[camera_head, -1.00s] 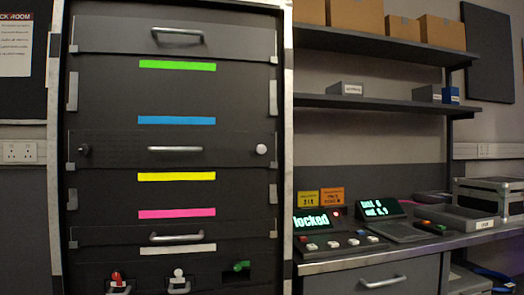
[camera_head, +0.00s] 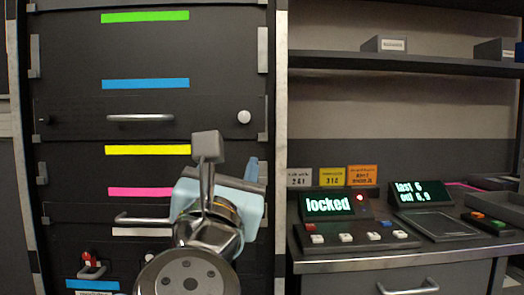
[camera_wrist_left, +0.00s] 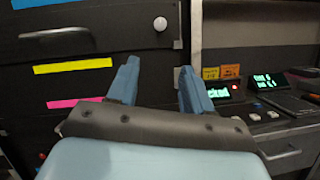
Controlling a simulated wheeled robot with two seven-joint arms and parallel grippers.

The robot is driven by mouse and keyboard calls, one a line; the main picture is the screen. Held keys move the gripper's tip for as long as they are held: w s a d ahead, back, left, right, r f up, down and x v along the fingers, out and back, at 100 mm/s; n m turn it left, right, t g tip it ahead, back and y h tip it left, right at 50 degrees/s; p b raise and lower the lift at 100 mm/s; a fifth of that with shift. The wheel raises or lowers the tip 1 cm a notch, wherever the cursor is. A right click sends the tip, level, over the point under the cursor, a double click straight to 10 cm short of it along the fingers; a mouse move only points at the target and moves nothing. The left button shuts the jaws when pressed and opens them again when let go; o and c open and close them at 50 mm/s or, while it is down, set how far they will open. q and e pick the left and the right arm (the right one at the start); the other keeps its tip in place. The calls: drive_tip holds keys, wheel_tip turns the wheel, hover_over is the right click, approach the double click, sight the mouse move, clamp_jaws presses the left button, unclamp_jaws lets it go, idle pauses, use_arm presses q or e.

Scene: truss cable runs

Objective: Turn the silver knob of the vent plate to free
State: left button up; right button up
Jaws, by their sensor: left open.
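The vent plate (camera_head: 205,104) is a dark panel across the rack, with a bar handle in its middle. Its round silver knob (camera_head: 244,117) sits at the right end, and a small dark knob (camera_head: 43,120) sits at the left end. The silver knob also shows at the top of the left wrist view (camera_wrist_left: 160,24). My left gripper (camera_wrist_left: 157,80) is open and empty, its two blue fingers pointing towards the rack below the knob. In the head view it is below the knob, apart from it and partly hidden by my arm. My right gripper is out of view.
A console screen (camera_head: 328,204) at the right reads "locked", with a red light beside it. A second screen (camera_head: 419,193) stands farther right on the bench. Bar handles (camera_head: 140,118) stick out from the rack. A shelf (camera_head: 400,62) is above the bench.

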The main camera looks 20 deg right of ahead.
sight(244, 117)
use_arm(q)
drive_tip(key=shift+t, duration=0.3)
drive_tip(key=p+x, duration=0.1)
drive_tip(key=x, duration=0.3)
drive_tip(key=r+p+x, duration=0.1)
drive_tip(key=x, duration=0.3)
drive_tip(key=p+x, duration=0.2)
drive_tip(key=x, duration=0.2)
drive_tip(key=shift+s+d+r, duration=0.15)
drive_tip(key=shift+r, duration=0.25)
drive_tip(key=shift+w+d+r, duration=0.1)
drive_tip(key=shift+w+d, duration=0.1)
drive_tip(key=shift+w, duration=0.3)
clamp_jaws()
